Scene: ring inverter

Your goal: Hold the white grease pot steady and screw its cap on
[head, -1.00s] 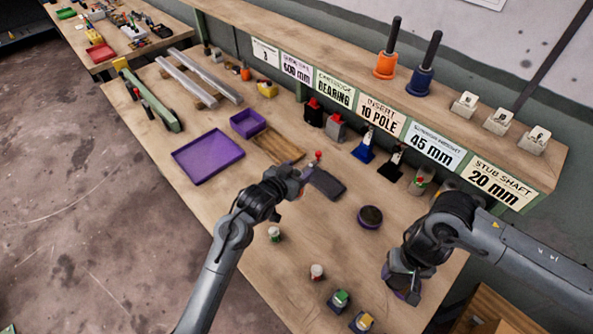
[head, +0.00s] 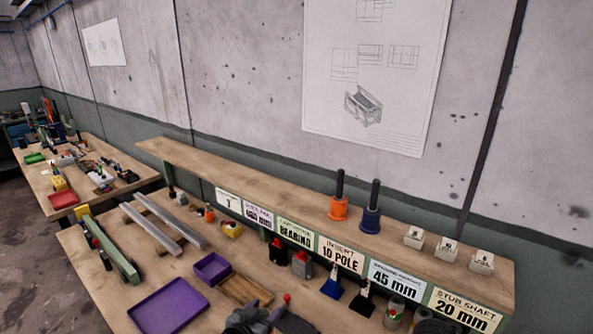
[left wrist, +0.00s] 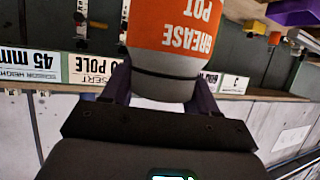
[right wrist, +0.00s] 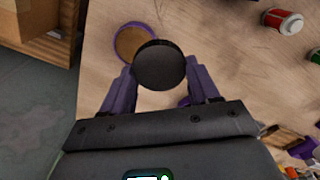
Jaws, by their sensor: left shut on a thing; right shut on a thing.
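The white grease pot (left wrist: 165,88) fills the upper middle of the left wrist view, with an orange label reading "GREASE POT" upside down. My left gripper (left wrist: 162,78) is shut on it, one purple finger on each side. In the head view my left arm's end (head: 250,318) shows at the bottom edge; I cannot make out the pot there. My right gripper (right wrist: 160,82) is shut on a round black piece (right wrist: 160,62), which looks like the cap, held above the bench. Pot and cap do not appear together in any view. The pot's mouth is not visible.
A purple-rimmed round dish (right wrist: 126,42) lies on the bench beyond the right gripper. A red-and-white jar (right wrist: 283,21) stands to its right. The labelled shelf (head: 330,225) runs along the back. A purple tray (head: 168,308) lies at the bench's left.

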